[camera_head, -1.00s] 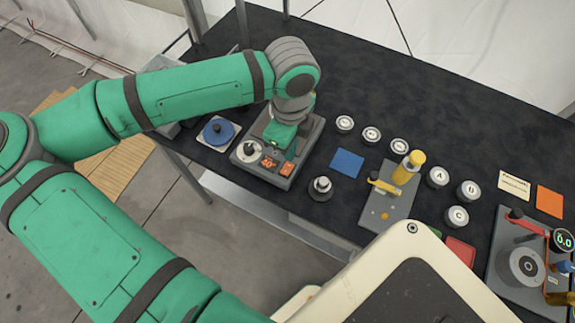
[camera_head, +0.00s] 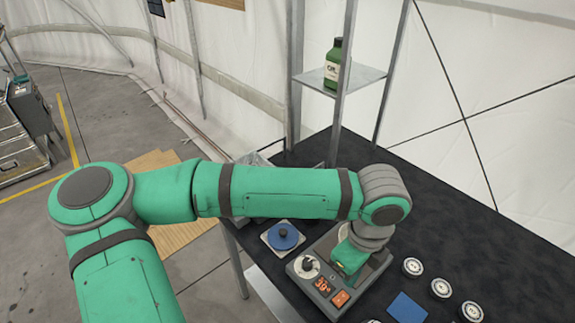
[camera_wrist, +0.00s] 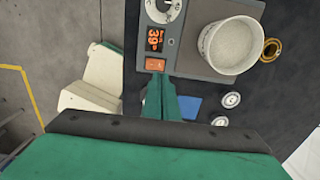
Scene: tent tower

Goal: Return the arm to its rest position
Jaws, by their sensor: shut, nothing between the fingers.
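My gripper (camera_wrist: 163,88) shows in the wrist view with its two green fingers together and nothing between them. In the head view my green arm reaches to the right and bends down at the wrist, with the gripper (camera_head: 350,257) over the grey hot plate (camera_head: 298,271). The fingertips are hard to make out there. In the wrist view the fingers appear just below the hot plate's orange button (camera_wrist: 156,64). A white cup (camera_wrist: 229,45) with pale contents stands on the plate; the arm mostly hides it in the head view.
A blue round lid-like object (camera_head: 283,236) on a pale square lies left of the hot plate. Round labelled containers (camera_head: 440,288) and a blue square (camera_head: 407,308) lie to the right. A shelf (camera_head: 340,78) with a green bottle (camera_head: 333,65) rises behind. The black table (camera_head: 450,235) is clear at the back right.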

